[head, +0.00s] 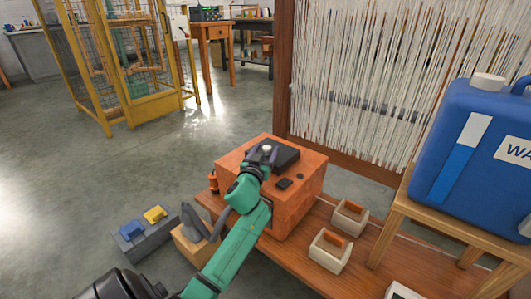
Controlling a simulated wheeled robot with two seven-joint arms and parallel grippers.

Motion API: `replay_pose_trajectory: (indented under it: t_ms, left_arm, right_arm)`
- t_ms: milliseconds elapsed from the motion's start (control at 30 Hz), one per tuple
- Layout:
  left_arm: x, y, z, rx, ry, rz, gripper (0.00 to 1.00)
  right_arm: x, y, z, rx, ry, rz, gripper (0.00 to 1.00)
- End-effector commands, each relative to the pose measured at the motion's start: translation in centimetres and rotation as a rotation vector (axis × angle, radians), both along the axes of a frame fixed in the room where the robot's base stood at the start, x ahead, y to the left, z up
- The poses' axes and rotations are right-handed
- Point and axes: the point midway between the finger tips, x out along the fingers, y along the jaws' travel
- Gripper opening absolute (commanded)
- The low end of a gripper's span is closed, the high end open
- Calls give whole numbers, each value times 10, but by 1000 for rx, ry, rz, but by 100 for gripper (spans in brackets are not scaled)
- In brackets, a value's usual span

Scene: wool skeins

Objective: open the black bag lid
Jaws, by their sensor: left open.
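A dark, nearly black flat piece (285,153), which looks like the black lid, lies on top of an orange-brown box (300,205). It looks flat and closed, but part of it is hidden behind my left gripper. My left gripper (265,151) is open at the left part of the black piece, at the end of my green arm. I cannot tell whether its fingers touch the piece. My right gripper is not in view.
The box stands on a low wooden bench (330,272). A blue jug (465,150) stands on a wooden stool further right. A strung loom (350,80) rises behind.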

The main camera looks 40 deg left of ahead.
Motion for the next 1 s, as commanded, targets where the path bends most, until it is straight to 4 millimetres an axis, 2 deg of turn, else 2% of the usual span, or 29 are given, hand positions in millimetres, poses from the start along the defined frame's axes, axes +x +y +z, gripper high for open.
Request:
replay_pose_trajectory:
  t_ms: [167, 200, 367, 1000]
  left_arm:
    - [0, 0, 0, 0, 0, 0, 67]
    - [0, 0, 0, 0, 0, 0, 63]
    - [0, 0, 0, -1, 0, 0, 2]
    - [0, 0, -1, -1, 1, -1, 0]
  right_arm:
    - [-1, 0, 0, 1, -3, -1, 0]
    - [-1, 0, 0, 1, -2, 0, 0]
    - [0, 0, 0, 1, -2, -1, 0]
    - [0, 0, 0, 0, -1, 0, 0]
